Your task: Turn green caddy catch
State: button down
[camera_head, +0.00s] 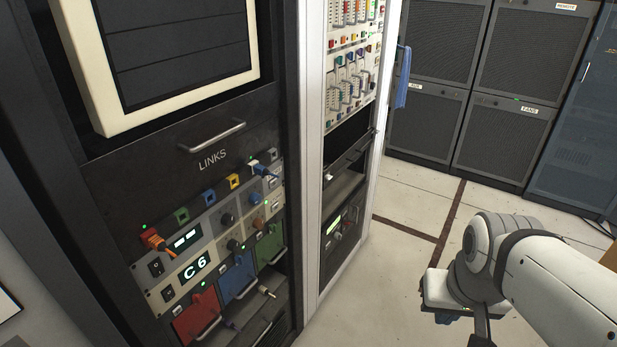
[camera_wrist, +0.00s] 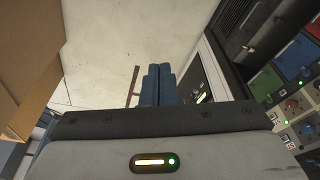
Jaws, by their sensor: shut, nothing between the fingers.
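The green caddy (camera_head: 268,246) sits in the lower right of the LINKS rack panel in the head view, right of the blue caddy (camera_head: 238,279) and the red caddy (camera_head: 196,317). Its catch is too small to make out clearly. In the wrist view the green caddy (camera_wrist: 265,82) is at the right edge, beside the blue caddy (camera_wrist: 298,57). My gripper (camera_wrist: 158,70) shows two blue fingers pressed together and empty. It points down over the floor, well apart from the caddies. In the head view my arm is at the lower right, with the fingertips not visible.
Above the caddies is a panel with coloured connectors, knobs and a C6 display (camera_head: 195,268). A white rack post (camera_head: 309,180) stands right of it, then another equipment rack (camera_head: 345,225). Pale floor (camera_head: 405,250) is open between racks and arm. A brown box (camera_wrist: 30,60) is left in the wrist view.

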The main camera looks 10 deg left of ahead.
aim_at(273, 228)
jog(key=z, duration=1.3)
jog(key=k, duration=0.95)
jog(key=u, duration=1.7)
jog(key=i, duration=1)
jog(key=u, duration=0.05)
